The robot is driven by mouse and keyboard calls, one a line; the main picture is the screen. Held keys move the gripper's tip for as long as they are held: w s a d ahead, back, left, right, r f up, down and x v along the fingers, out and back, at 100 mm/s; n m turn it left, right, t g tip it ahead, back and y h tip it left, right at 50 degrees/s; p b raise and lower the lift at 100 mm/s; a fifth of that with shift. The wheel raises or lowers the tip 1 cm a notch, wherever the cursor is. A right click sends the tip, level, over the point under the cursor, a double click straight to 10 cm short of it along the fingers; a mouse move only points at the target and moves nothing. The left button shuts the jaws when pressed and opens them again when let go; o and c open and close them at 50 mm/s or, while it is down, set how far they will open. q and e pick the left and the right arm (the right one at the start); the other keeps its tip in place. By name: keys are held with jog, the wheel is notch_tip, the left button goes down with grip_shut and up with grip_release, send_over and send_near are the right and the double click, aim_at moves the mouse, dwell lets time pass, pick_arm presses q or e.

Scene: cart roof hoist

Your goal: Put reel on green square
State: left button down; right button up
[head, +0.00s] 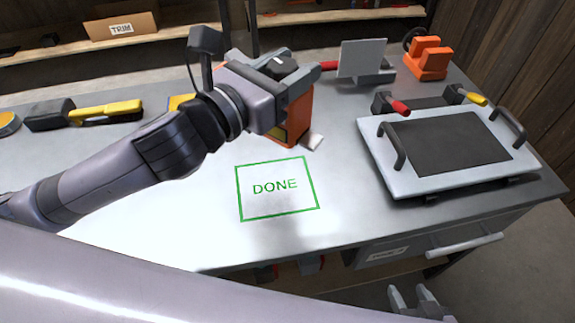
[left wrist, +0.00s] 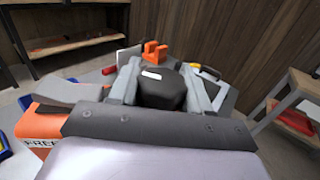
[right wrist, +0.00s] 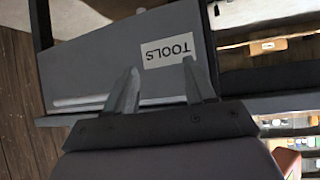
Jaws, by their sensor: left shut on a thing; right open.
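The green square (head: 278,203) is an outline marked DONE on the grey bench top, and it is empty. My left gripper (head: 290,72) is shut on a dark, round-sided thing with a pale label, seemingly the reel (head: 281,67). In the left wrist view the reel (left wrist: 162,90) sits between the two fingers. The gripper is above and behind the square, over an orange box. My right gripper (head: 418,300) is open and empty in front of the bench, below its top edge. In the right wrist view its fingers (right wrist: 160,85) face a front labelled TOOLS.
The orange box (head: 298,117) stands behind the square, with a small white piece (head: 312,141) beside it. A white panel with handles (head: 386,170) lies at right. Yellow-handled tools (head: 108,111) lie at left. An orange device (head: 427,60) is at back right.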

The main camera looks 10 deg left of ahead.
pick_arm(q)
notch_tip(320, 180, down, 18)
jog(key=b, duration=0.5)
jog(key=shift+f, duration=0.2)
jog(key=shift+c, duration=2.4)
grip_release()
